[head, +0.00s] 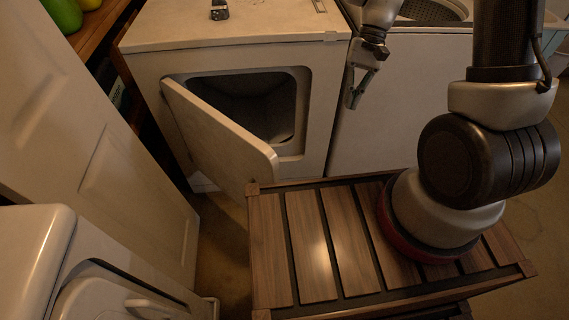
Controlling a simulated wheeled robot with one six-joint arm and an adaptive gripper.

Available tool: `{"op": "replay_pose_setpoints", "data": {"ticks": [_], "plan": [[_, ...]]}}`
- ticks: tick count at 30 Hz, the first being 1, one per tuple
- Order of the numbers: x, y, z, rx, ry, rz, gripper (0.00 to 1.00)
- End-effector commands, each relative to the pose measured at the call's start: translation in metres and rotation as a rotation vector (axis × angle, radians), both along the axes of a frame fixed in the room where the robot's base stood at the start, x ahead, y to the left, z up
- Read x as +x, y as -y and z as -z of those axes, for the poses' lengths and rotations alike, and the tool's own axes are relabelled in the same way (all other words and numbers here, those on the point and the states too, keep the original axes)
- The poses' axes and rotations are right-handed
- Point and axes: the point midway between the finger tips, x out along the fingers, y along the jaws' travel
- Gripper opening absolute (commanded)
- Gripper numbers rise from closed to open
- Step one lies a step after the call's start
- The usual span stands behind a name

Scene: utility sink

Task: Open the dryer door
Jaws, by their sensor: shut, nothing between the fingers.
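The white dryer (235,38) stands at the back centre in the head view. Its door (215,138) is swung well open on the left side, showing the dark drum opening (262,97). The door's free edge points towards me, close to the far left corner of the slatted wooden platform; I cannot tell whether they touch. My gripper (353,98) is shut and empty. It hangs pointing down to the right of the dryer opening, in front of the gap between the dryer and the neighbouring machine, apart from the door.
A second white machine (400,110) stands right of the dryer. A panelled white door (90,130) is at the left, with a white appliance (110,285) at the lower left. The slatted wooden platform (310,245) is under my arm. A small dark object (219,10) sits on the dryer.

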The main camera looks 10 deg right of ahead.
Motion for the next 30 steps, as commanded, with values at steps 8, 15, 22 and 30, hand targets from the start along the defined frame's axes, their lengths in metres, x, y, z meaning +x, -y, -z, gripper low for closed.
{"op": "replay_pose_setpoints", "data": {"ticks": [8,15,22,30], "plan": [[0.019,-0.062,0.108,0.025,-0.231,0.289,0.00],[0.036,-0.094,0.136,0.034,-0.290,0.467,0.00],[0.020,-0.112,0.160,0.032,-0.292,0.469,0.00],[-0.008,-0.142,0.201,0.031,-0.292,0.469,0.00]]}}
